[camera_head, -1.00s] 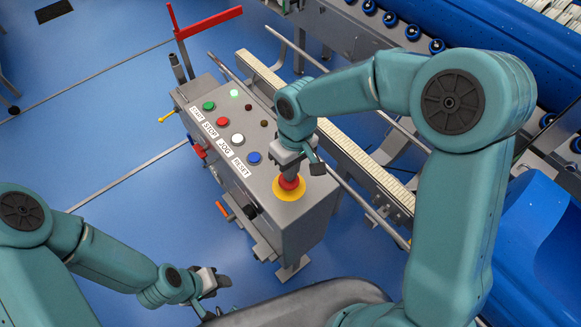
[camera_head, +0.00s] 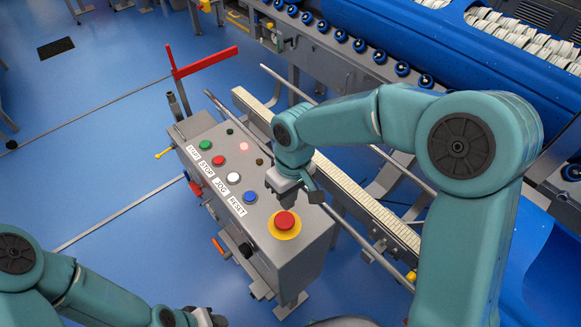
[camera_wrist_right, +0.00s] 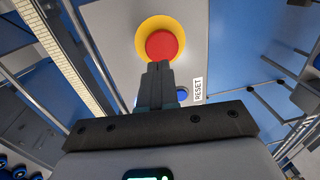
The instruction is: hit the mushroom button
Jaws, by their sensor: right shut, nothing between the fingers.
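The red mushroom button (camera_head: 285,221) sits on a yellow disc at the near end of the grey control box's sloped top. In the right wrist view the button (camera_wrist_right: 162,45) is just beyond my fingertips. My right gripper (camera_head: 291,196) is shut and empty, close above the button's far side. It looks clear of the button, with the red cap in full view in the head view. The shut fingers (camera_wrist_right: 158,68) overlap only the button's lower edge in the wrist view. My left gripper (camera_head: 208,317) is at the bottom edge, partly cut off, far from the box.
The box (camera_head: 308,248) also carries green, red, white and blue buttons labelled START, STOP, JOG and RESET. A conveyor rail (camera_head: 330,176) runs behind the box. Blue floor lies open to the left.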

